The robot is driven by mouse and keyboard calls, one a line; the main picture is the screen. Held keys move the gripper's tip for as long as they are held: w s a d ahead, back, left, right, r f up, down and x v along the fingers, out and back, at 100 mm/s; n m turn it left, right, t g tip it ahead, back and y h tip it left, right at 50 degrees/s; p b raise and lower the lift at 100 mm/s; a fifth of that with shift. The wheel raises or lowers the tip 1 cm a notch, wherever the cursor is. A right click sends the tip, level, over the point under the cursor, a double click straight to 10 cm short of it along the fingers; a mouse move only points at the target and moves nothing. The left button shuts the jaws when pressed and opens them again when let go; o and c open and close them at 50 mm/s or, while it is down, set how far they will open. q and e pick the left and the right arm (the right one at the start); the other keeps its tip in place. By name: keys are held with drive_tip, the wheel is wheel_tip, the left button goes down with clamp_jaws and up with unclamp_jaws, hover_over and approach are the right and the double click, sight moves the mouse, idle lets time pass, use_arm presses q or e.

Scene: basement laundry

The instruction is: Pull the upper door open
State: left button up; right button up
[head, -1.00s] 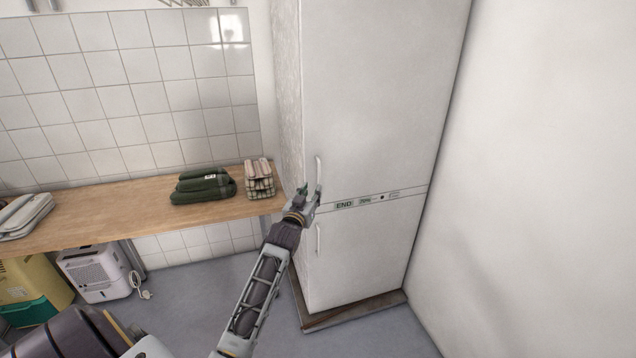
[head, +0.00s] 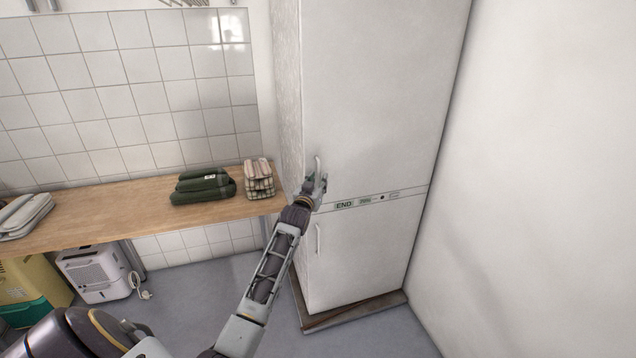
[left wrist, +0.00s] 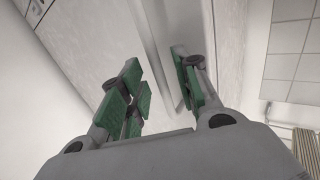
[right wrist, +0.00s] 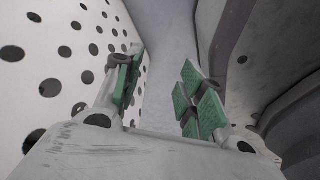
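The tall white fridge-freezer has a large upper door (head: 385,90) and a smaller lower door (head: 365,250), both closed. The upper door's vertical bar handle (head: 318,164) is at its lower left edge. My left gripper (head: 318,182) is at the lower part of this handle. In the left wrist view, the gripper (left wrist: 160,85) has its green-padded fingers apart, with the handle bar (left wrist: 155,50) running down between them; I see no finger clearly pressing on it. My right gripper (right wrist: 158,88) shows only in the right wrist view, open and empty.
A wooden counter (head: 110,205) left of the fridge holds dark green folded towels (head: 203,186) and a checked bundle (head: 259,180). A white dehumidifier (head: 95,274) stands beneath. A wall (head: 540,180) stands close on the right. The floor before the fridge is clear.

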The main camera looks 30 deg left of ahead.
use_arm(q)
drive_tip(key=shift+w, duration=0.25)
clamp_jaws()
idle(0.3)
